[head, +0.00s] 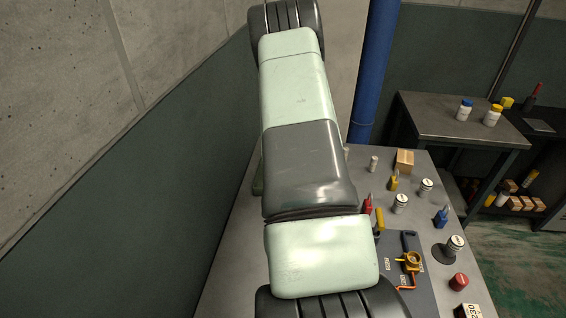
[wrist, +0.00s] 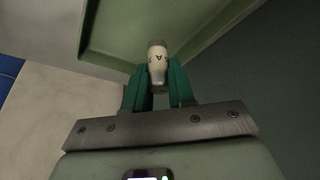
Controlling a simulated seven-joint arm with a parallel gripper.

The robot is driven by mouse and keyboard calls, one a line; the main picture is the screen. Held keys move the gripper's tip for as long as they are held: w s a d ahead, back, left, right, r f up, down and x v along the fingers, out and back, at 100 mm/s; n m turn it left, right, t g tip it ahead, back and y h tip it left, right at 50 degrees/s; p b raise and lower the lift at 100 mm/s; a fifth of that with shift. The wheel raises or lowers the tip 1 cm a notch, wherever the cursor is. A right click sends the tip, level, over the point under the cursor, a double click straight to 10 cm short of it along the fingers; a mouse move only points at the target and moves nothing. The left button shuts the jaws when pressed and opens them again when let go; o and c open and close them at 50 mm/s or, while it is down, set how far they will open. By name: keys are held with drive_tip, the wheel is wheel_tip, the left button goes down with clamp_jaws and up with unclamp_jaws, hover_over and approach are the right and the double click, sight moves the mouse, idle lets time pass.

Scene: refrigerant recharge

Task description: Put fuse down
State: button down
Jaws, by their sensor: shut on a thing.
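In the wrist view, my gripper (wrist: 157,88) has its two teal fingers closed around a small pale fuse (wrist: 157,64). The fuse has a grey end cap and dark markings, and its upper part sticks out past the fingertips. In the head view my own arm fills the middle and hides the gripper and the held fuse. How far the fuse is from any surface cannot be told.
The grey table (head: 233,270) bears several white cylinders, such as one (head: 400,203), red (head: 367,205) and blue (head: 441,217) padlocks, a cardboard box (head: 404,161), a red button (head: 459,282) and a dark panel with a brass valve (head: 411,261). A side bench (head: 440,119) stands behind.

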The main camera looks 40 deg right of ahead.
drive_tip(key=shift+f, duration=3.15)
drive_tip(key=shift+f, duration=0.1)
drive_tip(key=c, duration=1)
unclamp_jaws()
drive_tip(key=shift+o, duration=0.2)
drive_tip(key=v, duration=1.2)
